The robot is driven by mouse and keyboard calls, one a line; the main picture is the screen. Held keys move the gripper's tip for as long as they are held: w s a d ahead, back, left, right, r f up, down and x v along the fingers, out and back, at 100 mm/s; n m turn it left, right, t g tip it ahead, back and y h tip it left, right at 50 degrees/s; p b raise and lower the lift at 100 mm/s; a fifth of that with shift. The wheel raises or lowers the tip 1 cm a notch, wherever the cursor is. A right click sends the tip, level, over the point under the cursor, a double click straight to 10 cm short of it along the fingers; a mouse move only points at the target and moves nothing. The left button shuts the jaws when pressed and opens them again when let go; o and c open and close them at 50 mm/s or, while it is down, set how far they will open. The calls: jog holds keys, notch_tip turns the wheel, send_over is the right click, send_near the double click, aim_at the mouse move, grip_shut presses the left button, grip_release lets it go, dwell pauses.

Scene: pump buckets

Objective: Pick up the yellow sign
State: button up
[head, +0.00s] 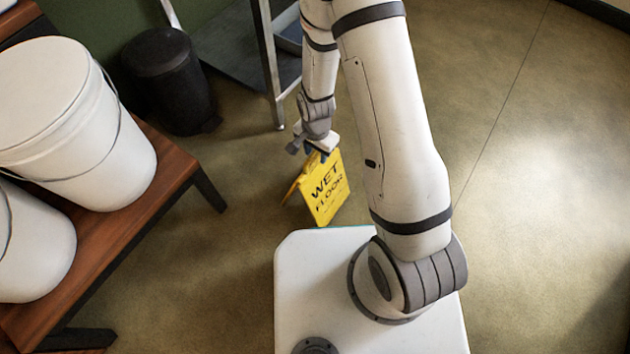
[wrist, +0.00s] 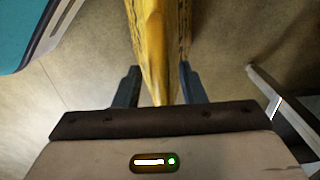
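The yellow sign (head: 329,196) reads "WET FLOOR" and stands upright on the floor, its panels spread like a tent. My gripper (head: 316,154) is at the top of the sign, pointing down. In the wrist view, the sign's narrow top (wrist: 157,60) lies between the two dark fingers of my gripper (wrist: 159,84). The fingers are apart, one on each side of the sign, with a small gap seeming to show at each side. Whether either finger touches the sign is hard to tell.
A wooden bench (head: 150,205) with white buckets (head: 85,125) stands at the left. A black bin (head: 168,80) and a metal-legged table (head: 268,65) are behind the sign. The floor at the right is clear.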

jog(key=shift+c, duration=0.4)
grip_shut()
dwell(0.9)
